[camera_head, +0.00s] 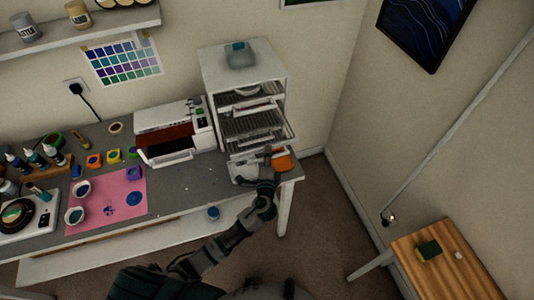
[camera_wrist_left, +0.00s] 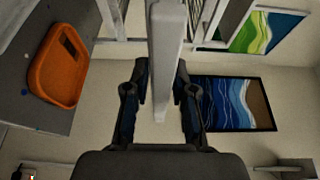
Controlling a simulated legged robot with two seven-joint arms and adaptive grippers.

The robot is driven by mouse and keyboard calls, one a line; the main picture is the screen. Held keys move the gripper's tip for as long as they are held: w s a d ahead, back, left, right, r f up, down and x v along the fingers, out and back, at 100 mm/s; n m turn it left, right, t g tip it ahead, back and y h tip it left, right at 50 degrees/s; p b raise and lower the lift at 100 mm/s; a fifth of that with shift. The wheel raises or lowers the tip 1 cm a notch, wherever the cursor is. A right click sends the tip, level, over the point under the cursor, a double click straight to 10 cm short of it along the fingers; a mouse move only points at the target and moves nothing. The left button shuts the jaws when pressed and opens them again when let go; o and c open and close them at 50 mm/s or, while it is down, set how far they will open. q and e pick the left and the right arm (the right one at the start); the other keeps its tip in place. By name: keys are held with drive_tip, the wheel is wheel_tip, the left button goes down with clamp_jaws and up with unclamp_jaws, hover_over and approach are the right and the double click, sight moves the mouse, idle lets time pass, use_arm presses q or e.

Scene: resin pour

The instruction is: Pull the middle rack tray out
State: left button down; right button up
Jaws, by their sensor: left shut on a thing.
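The white rack (camera_head: 282,73) stands at the right end of the grey workbench, its open front facing me. Several wire-mesh trays sit in it one above another. A mesh tray at mid height (camera_head: 281,131) juts out past the rack's front. My left gripper (camera_head: 266,168) is in front of the rack's lower part. In the left wrist view its fingers (camera_wrist_left: 160,90) are shut on a long white bar (camera_wrist_left: 166,50), which looks like a tray's front edge. I cannot tell for sure which tray the bar belongs to. My right gripper is not in view.
An orange tray (camera_head: 283,163) lies on the bench's right end, close beside my gripper; it also shows in the left wrist view (camera_wrist_left: 55,70). A white printer-like machine (camera_head: 174,131) stands left of the rack. Floor (camera_head: 320,215) is free right of the bench, before a wooden table (camera_head: 440,270).

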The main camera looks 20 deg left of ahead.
use_arm(q)
drive_tip(key=s+d, duration=0.2)
drive_tip(key=s, duration=0.1)
drive_tip(key=shift+d, duration=0.15)
drive_tip(key=c, duration=1.2)
unclamp_jaws()
drive_tip(key=shift+o, duration=0.2)
drive_tip(key=a+v, duration=0.1)
drive_tip(key=v, duration=1)
drive_tip(key=shift+s, duration=0.4)
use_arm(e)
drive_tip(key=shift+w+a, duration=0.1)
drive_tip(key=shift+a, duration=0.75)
